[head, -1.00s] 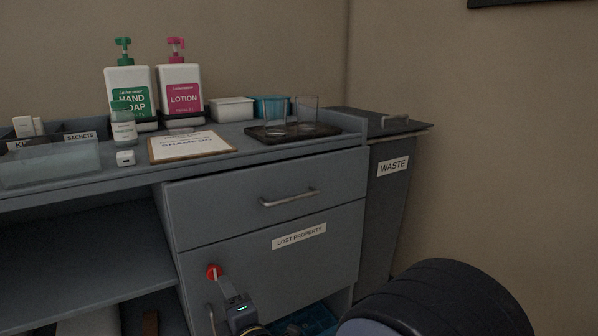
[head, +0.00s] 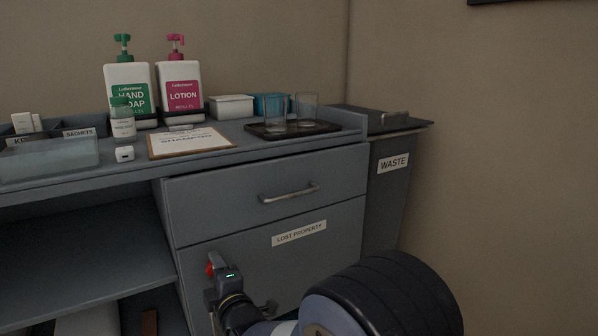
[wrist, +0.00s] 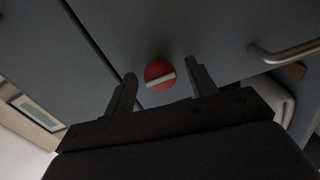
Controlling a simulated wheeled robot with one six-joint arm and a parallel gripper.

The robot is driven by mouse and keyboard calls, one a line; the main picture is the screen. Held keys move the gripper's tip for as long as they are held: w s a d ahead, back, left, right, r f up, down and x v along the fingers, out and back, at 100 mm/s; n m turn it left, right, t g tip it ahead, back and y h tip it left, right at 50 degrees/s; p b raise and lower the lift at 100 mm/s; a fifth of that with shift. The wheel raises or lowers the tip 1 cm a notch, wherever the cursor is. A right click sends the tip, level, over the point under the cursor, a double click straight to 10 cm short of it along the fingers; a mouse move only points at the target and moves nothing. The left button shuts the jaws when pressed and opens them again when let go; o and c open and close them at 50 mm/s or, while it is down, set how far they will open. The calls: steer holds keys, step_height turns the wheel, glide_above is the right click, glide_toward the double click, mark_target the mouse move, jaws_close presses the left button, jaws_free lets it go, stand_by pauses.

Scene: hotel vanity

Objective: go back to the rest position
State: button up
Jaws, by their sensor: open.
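My gripper (wrist: 162,88) is open and empty in the wrist view. Its two dark fingers stand apart, with a red round knob (wrist: 160,74) with a pale bar across it showing between and beyond them. In the head view my gripper is low in the middle, in front of the lost property cabinet front (head: 330,255). There it partly covers the red knob (head: 210,268). Whether the fingers touch the knob cannot be told.
A drawer with a metal handle (head: 289,193) is above, shut. The counter holds a hand soap bottle (head: 128,88), a lotion bottle (head: 180,85), a clipboard (head: 190,143) and glasses on a dark tray (head: 325,128). A waste bin (head: 388,190) stands at right. Open shelves (head: 75,245) lie left.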

steer(key=shift+m+p, duration=5.95)
steer(key=shift+m, duration=2.25)
